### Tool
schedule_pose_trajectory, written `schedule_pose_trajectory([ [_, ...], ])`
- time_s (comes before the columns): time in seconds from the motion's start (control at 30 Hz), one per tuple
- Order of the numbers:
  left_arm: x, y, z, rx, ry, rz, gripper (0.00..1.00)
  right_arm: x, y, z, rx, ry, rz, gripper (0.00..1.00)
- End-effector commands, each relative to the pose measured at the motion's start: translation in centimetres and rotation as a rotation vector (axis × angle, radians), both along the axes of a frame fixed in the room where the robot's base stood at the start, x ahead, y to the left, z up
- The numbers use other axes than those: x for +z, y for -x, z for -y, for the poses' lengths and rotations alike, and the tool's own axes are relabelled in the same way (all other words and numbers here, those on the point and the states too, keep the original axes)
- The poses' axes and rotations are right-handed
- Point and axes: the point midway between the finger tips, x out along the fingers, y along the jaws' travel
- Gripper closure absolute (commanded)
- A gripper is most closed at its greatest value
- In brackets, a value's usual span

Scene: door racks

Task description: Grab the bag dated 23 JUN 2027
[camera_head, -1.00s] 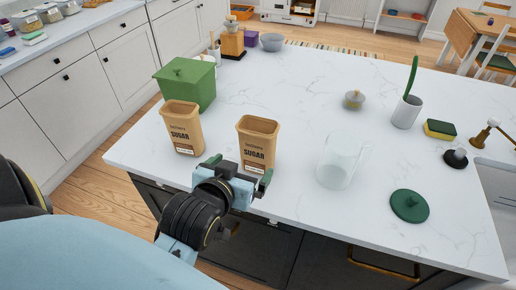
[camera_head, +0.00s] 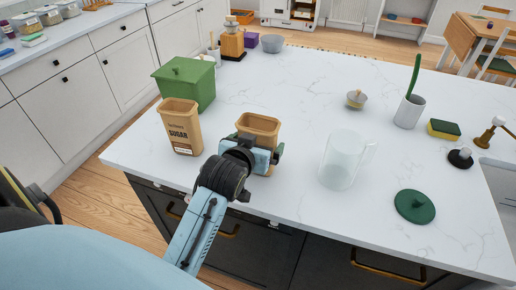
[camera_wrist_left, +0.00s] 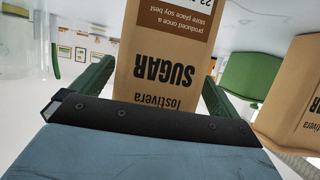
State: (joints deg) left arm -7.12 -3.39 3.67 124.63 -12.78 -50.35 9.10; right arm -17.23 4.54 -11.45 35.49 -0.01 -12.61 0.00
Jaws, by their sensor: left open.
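Two tan sugar bags stand upright on the white island. The left bag (camera_head: 181,130) is in full view; its date label is too small to read. The right bag (camera_head: 258,124) is mostly hidden behind my left gripper (camera_head: 255,146). In the left wrist view, which is upside down, the right bag (camera_wrist_left: 165,60) stands between the two green fingers of the open gripper (camera_wrist_left: 155,82). Its brown label is cut off at the top edge, so I cannot read the full date. The left bag (camera_wrist_left: 292,95) shows at the right there. My right gripper is not in view.
A green lidded bin (camera_head: 186,82) stands behind the left bag. A clear jug (camera_head: 344,162) stands to the right, with a green lid (camera_head: 414,206) near the front edge. The countertop (camera_head: 300,90) behind the right bag is clear.

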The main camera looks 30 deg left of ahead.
Motion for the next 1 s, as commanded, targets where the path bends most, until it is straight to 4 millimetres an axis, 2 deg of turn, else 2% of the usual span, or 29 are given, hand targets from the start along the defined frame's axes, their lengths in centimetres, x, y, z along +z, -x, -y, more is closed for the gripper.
schedule_pose_trajectory([
  [0.13,-0.46,-1.07,-0.24,0.0,0.001,0.001,0.0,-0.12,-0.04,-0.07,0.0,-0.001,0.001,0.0],
  [0.37,-0.45,-1.12,-0.24,-0.001,0.001,0.001,0.0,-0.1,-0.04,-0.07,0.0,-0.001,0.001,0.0],
  [0.7,-0.47,-1.09,-0.22,-0.001,0.001,0.0,0.44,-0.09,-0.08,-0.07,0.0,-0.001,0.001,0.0],
  [1.0,0.12,-1.13,-0.22,-0.001,0.0,0.004,0.47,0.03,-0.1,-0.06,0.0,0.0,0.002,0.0],
])
